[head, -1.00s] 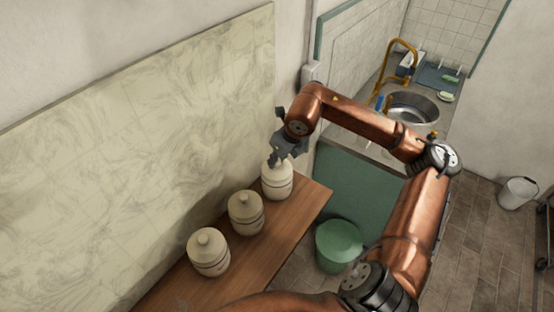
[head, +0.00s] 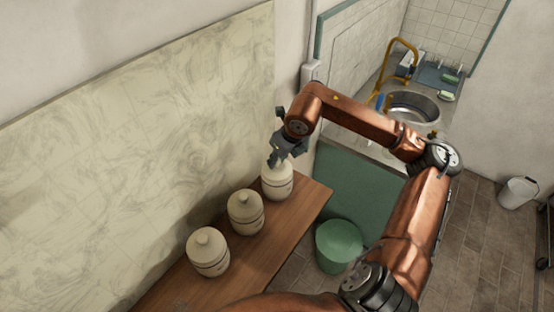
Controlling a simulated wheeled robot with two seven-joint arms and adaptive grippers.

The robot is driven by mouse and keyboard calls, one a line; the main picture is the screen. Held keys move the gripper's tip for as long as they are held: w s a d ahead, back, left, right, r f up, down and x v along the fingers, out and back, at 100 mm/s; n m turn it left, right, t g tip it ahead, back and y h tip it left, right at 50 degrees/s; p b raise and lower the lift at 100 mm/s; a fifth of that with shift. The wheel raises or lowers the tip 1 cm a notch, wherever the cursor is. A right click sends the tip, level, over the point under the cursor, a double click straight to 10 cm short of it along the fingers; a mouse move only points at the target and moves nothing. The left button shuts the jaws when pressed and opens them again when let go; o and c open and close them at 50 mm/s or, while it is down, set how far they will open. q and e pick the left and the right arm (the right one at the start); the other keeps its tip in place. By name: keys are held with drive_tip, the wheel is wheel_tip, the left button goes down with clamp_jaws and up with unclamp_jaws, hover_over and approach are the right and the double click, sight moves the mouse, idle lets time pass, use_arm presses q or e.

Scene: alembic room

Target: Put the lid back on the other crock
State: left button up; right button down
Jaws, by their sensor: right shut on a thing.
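Three cream crocks with dark bands stand in a row on a wooden shelf (head: 285,232). The near crock (head: 208,258) and the middle crock (head: 246,217) each have a knobbed lid on. The far crock (head: 277,184) stands near the shelf's right end. My right gripper (head: 276,160) is right over the far crock's top, pointing down, shut on what seems to be its lid. The gripper hides most of that lid, so I cannot tell whether it is seated on the rim. My left gripper is not in view.
A marbled panel (head: 140,150) stands behind the shelf. A green bin (head: 338,246) is on the floor right of the shelf. A green-fronted sink counter (head: 352,183) with a basin (head: 411,106) stands beyond. A white bucket (head: 517,192) is at far right.

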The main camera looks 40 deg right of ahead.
drive_tip(key=c, duration=1.7)
unclamp_jaws()
drive_tip(key=shift+o, duration=0.2)
drive_tip(key=shift+f+b, duration=0.3)
drive_tip(key=shift+f, duration=0.05)
drive_tip(key=shift+r, duration=0.65)
drive_tip(key=shift+o, duration=0.7)
